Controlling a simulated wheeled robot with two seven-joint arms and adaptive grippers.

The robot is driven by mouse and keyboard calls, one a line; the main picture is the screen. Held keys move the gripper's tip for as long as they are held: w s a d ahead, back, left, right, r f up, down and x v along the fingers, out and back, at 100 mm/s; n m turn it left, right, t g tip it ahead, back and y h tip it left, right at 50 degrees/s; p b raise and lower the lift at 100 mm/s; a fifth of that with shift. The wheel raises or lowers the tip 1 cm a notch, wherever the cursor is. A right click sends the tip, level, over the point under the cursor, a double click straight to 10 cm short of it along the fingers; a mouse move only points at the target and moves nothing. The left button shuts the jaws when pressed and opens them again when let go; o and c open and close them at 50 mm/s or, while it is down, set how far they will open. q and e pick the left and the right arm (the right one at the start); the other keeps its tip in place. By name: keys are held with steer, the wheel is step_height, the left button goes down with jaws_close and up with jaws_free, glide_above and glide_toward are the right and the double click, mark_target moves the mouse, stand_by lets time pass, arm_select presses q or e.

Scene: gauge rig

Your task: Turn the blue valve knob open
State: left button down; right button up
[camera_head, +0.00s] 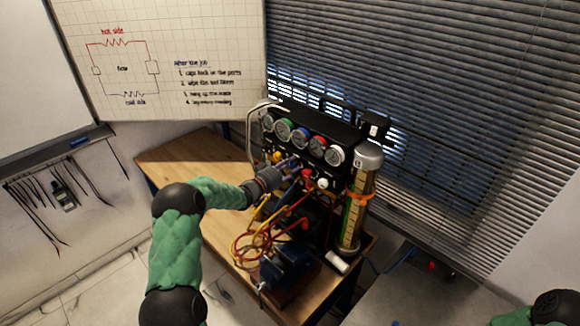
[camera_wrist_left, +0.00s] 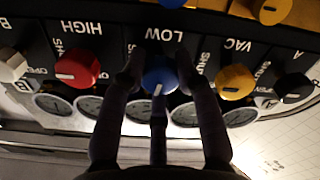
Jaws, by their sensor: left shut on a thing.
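The blue valve knob (camera_wrist_left: 160,78) sits under the label LOW in the left wrist view. It is round and has a white pointer line. My left gripper (camera_wrist_left: 160,82) has its fingers on both sides of the blue knob and is shut on it. In the head view my left gripper (camera_head: 290,166) reaches the front of the gauge panel (camera_head: 315,128), and its fingers largely hide the blue knob there. In the head view, part of my right arm shows at the lower right corner, but its gripper is out of view.
A red knob (camera_wrist_left: 77,69) and a yellow knob (camera_wrist_left: 236,82) flank the blue one. Yellow and red hoses (camera_head: 252,246) hang below the panel. A clear cylinder (camera_head: 356,215) stands at the rig's right side. The wooden table (camera_head: 170,160) is bare at its left end.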

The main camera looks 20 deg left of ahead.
arm_select(q)
steer(key=shift+s+d+f+n, duration=0.15)
steer(key=shift+f+n, duration=0.35)
steer(key=shift+n, duration=0.6)
steer(key=shift+d+f, duration=0.1)
steer(key=c, duration=1)
jaws_free()
steer(key=shift+o, duration=0.5)
steer(key=shift+r, duration=0.35)
steer(key=shift+s+a, duration=0.2)
steer(key=shift+a, duration=0.1)
steer(key=v, duration=1.1)
steer(key=shift+s, duration=0.2)
